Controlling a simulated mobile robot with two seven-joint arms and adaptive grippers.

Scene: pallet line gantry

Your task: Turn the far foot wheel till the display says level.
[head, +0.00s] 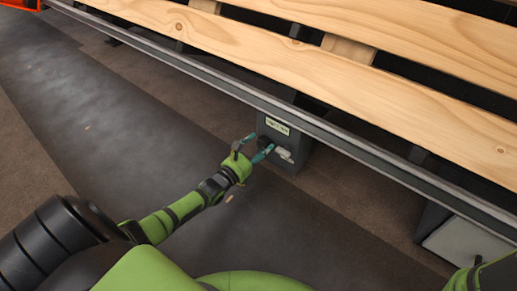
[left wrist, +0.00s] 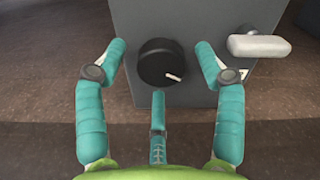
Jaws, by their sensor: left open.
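A black round wheel (left wrist: 158,62) with a white mark toward its lower right sits on the front of a grey foot box (left wrist: 195,15). In the head view the box (head: 298,155) stands under the rail, and the wheel is mostly hidden by my gripper. A small pale green display (head: 277,126) is on the box; its text is too small to read. My left gripper (head: 258,144) is open in front of the wheel. In the left wrist view its fingers (left wrist: 160,47) stand left and right of the wheel, with a third below; contact cannot be told.
A pale lever handle (left wrist: 258,45) sticks out right of the wheel, close to the right finger. A long grey rail (head: 350,140) and wooden slats (head: 300,65) run above the box. Another pale grey box (head: 465,245) is at the lower right. The floor at left is clear.

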